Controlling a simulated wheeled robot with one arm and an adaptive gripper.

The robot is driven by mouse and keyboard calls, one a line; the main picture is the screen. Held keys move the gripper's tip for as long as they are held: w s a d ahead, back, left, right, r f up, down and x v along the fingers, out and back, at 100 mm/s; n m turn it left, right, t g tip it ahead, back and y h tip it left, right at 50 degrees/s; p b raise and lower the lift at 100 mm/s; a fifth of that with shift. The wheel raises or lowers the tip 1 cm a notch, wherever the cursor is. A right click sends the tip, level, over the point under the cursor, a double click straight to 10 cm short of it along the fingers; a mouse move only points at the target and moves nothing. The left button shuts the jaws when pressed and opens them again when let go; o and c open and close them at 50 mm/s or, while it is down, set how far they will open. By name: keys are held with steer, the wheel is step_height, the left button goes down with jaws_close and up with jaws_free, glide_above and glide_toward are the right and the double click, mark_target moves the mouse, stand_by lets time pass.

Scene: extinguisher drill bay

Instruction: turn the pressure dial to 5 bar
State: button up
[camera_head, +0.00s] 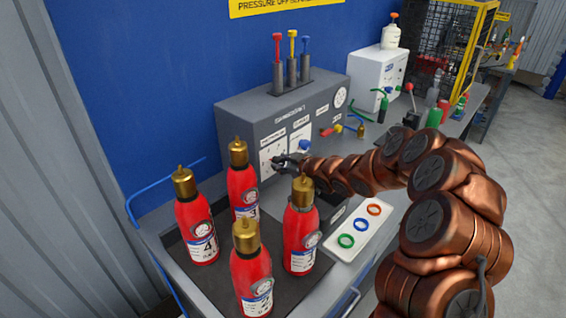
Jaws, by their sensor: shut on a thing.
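The pressure dial sits on a white plate (267,158) on the front of the grey console (230,130). My gripper (279,162) is at this plate, shut on the dial knob. The jaws and wrist hide the knob, so its pointer and setting cannot be read. The scale marks on the plate are too small to tell. My copper-coloured arm reaches in from the right.
Several red extinguishers (244,190) with brass tops stand on a dark tray left of and below my gripper. A white tray (337,253) with green, blue and orange rings lies in front. A blue knob (304,146) is close right of my gripper. Coloured levers (291,50) rise above the console.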

steer(key=shift+d+r+m+p, duration=0.15)
steer(key=shift+m+p, duration=0.25)
steer(key=shift+p, duration=1.65)
steer(key=shift+r+g+p, duration=0.1)
steer(key=shift+g+p, duration=0.2)
steer(key=shift+p, duration=0.25)
steer(key=m+y+p, duration=0.1)
steer(key=p, duration=0.2)
steer(key=shift+f+m+g+p, duration=0.2)
steer(key=shift+m+g+p, duration=0.15)
steer(key=shift+m+g, duration=0.05)
steer(key=m+y, duration=0.1)
steer(key=m+g+y, duration=0.1)
steer(key=m, duration=0.1)
steer(key=shift+w+f+p, duration=0.15)
steer(key=shift+p, duration=0.2)
steer(key=shift+d+m+g+y, duration=0.1)
steer(key=shift+m+g+y, duration=0.6)
steer(key=shift+m, duration=0.6)
steer(key=o, duration=1.1)
steer(key=shift+o, duration=0.2)
